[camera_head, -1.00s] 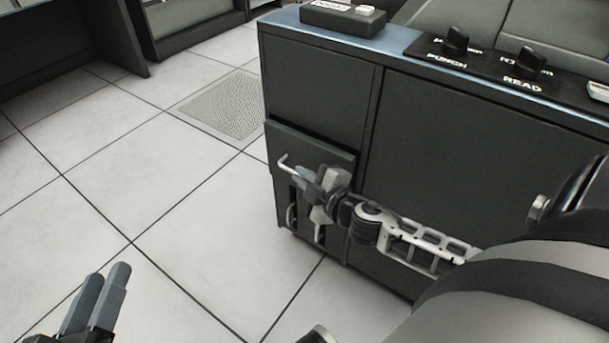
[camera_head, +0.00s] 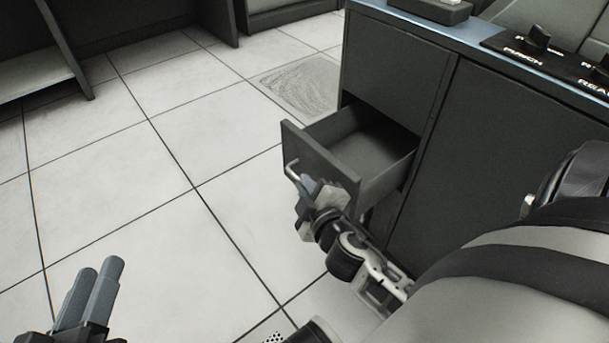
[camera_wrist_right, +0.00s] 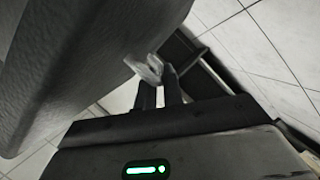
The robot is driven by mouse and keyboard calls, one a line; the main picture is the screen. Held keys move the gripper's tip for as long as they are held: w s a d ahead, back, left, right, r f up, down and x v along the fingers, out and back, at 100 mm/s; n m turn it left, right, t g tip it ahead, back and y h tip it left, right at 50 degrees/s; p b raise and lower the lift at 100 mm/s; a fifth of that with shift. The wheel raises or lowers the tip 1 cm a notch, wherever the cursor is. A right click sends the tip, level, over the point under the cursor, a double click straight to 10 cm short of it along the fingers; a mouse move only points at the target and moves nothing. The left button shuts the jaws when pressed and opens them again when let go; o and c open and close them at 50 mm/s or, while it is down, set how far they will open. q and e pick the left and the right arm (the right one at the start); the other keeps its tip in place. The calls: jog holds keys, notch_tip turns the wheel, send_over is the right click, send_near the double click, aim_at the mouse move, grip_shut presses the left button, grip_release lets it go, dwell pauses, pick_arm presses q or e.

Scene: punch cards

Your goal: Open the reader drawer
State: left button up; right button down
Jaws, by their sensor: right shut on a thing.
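The reader drawer (camera_head: 318,160) is dark grey and stands pulled out from the left side of the dark cabinet (camera_head: 400,70) in the head view. Its inside shows and looks empty. A light metal handle (camera_head: 291,170) is on its front. My right gripper (camera_head: 309,186) is shut on this handle. The right wrist view shows the handle (camera_wrist_right: 146,69) at the tips of the fingers (camera_wrist_right: 160,88). My left gripper (camera_head: 97,277) is over the floor at the lower left, away from the drawer. Its two fingers are close together and it holds nothing.
The cabinet top carries a dark box (camera_head: 432,10) and a panel with knobs (camera_head: 540,52). Dark furniture (camera_head: 48,55) stands at the upper left. The tiled floor left of the drawer is clear.

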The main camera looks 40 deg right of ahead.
jog(key=c, duration=1.5)
grip_release()
